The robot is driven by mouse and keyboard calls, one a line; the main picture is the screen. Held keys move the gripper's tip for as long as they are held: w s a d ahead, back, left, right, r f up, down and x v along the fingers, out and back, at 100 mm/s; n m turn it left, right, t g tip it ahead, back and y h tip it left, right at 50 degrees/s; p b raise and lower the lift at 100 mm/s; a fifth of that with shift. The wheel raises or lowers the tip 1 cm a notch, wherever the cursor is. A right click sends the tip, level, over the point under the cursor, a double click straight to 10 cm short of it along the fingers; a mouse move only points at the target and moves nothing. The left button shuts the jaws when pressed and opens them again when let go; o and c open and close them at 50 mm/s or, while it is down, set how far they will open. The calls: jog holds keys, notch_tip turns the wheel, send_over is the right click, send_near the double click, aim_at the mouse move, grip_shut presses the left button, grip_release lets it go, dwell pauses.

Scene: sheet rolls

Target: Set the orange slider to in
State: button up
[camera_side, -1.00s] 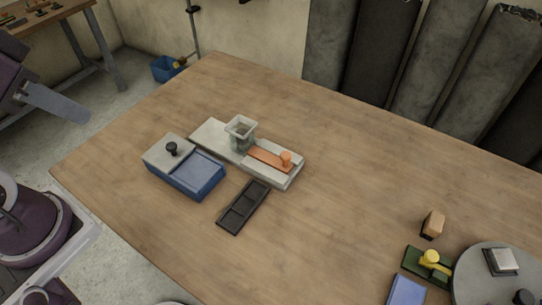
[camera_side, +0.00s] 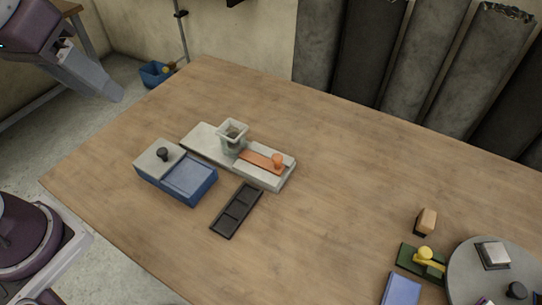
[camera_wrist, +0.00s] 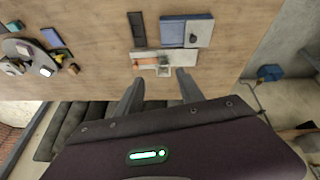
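The orange slider (camera_side: 260,162) lies in a pale grey block (camera_side: 204,141), with its round knob (camera_side: 278,160) at the right end of the orange strip. A clear square funnel-like cup (camera_side: 232,135) stands on the block at the strip's left end. In the wrist view the orange strip (camera_wrist: 146,61) shows small, beside the pale cup (camera_wrist: 165,71). My gripper (camera_side: 116,92) is in the air at the upper left, well away from the slider. In the wrist view its two fingers (camera_wrist: 158,88) are apart with nothing between them.
A blue box with a grey sliding lid (camera_side: 176,172) stands left of the block. A black tray (camera_side: 237,210) lies in front. A grey disc (camera_side: 490,275), a yellow-handled green piece (camera_side: 424,257) and a wooden stamp (camera_side: 426,221) are at the right. The table's middle is clear.

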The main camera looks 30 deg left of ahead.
jog(key=w+d+f+n+g, duration=0.1)
jog(key=w+d+f+n, duration=0.1)
jog(key=w, duration=0.4)
jog(key=w+d+f+n+g, duration=0.1)
jog(key=w+d, duration=0.1)
jog(key=w, duration=0.3)
jog(key=n+y, duration=0.4)
send_near(277, 157)
jog(key=x, duration=0.8)
jog(key=shift+f, duration=0.15)
grip_shut()
